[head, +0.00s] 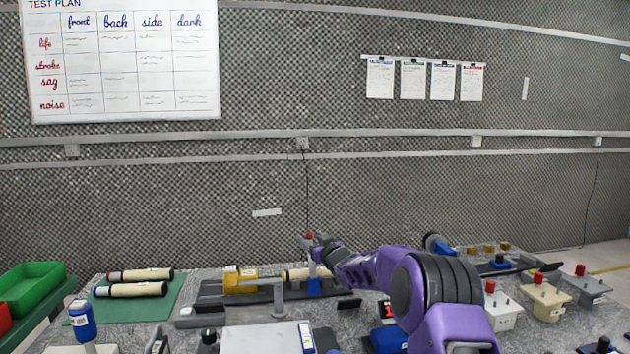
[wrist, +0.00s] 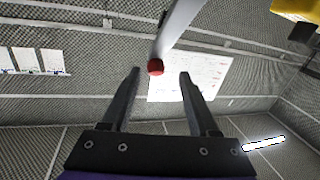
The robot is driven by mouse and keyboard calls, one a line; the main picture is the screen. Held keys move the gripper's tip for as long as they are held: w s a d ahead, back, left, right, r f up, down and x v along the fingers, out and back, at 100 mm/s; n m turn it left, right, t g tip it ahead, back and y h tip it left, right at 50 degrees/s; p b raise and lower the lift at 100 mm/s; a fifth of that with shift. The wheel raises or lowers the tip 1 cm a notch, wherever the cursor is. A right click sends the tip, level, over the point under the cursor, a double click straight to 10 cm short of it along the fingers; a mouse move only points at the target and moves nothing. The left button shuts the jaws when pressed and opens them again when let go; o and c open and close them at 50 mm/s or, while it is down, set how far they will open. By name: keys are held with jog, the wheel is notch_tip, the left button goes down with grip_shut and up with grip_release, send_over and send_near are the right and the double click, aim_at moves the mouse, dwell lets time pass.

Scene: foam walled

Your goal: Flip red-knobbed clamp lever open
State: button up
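The red knob (head: 309,236) tops a grey lever (head: 312,266) that stands roughly upright over a blue clamp body (head: 313,287) on the table. In the wrist view the red knob (wrist: 155,67) shows between my fingertips, nearer the left finger, and the grey lever bar (wrist: 178,25) runs from it to the upper right. My gripper (head: 318,242) is at the knob's height, just beside it in the head view. It is open, with gaps visible on both sides of the knob (wrist: 160,73). Whether the knob lies fully between the fingers in depth is unclear.
A yellow block (head: 240,280) and a cream cylinder (head: 305,273) sit on the dark fixture beside the clamp. Two cylinders lie on a green mat (head: 165,306) at left. Red-knobbed boxes (head: 545,300) stand at right. A grey plate (head: 265,338) lies in front.

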jog(key=shift+s+r, duration=0.35)
jog(key=shift+r, duration=0.2)
jog(key=shift+c, duration=1)
jog(key=shift+s+r, duration=0.1)
jog(key=shift+s, duration=0.05)
jog(key=shift+c, duration=1.2)
jog(key=c, duration=0.5)
grip_shut()
jog(key=shift+w, duration=0.25)
jog(key=o, duration=0.9)
grip_release()
jog(key=shift+o, duration=0.2)
jog(key=shift+s, duration=0.1)
jog(key=v, duration=1.7)
